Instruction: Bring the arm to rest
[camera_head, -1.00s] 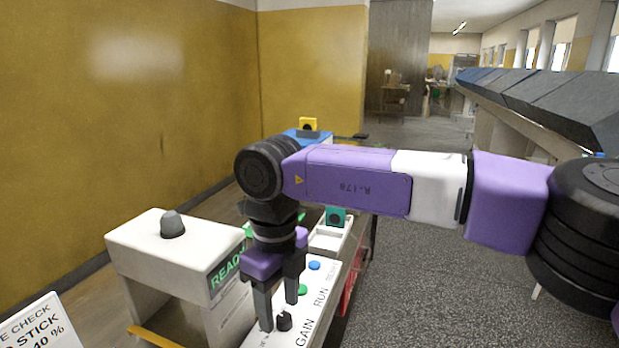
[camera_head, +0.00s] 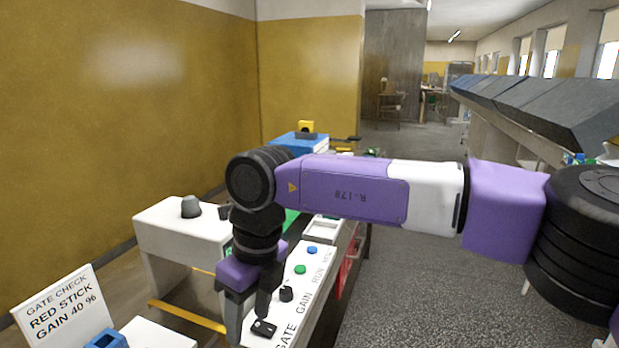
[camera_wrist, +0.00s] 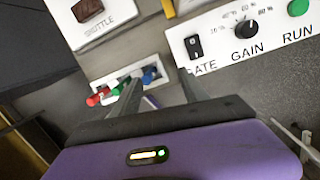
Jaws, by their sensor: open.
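My gripper (camera_head: 248,322) points down at the near end of the white control panel (camera_head: 318,270), beside the black gate switch (camera_head: 264,328). Its fingers are apart with nothing held between them. The black gain knob (camera_head: 286,293) stands clear to the right of the fingers. In the wrist view the gripper (camera_wrist: 158,84) reaches over a small white tray (camera_wrist: 168,99) with a red stick (camera_wrist: 97,98), a green stick (camera_wrist: 118,89) and a blue stick (camera_wrist: 150,75). The gain knob (camera_wrist: 246,29) and gate switch (camera_wrist: 195,46) show there too. My arm stretches across from the right.
A sign (camera_head: 62,305) reads gate check, red stick, gain 40 %. A white machine (camera_head: 180,228) with a grey knob stands left of my gripper. Green (camera_head: 300,270) and blue (camera_head: 312,250) buttons sit farther along the panel. The floor at right is open.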

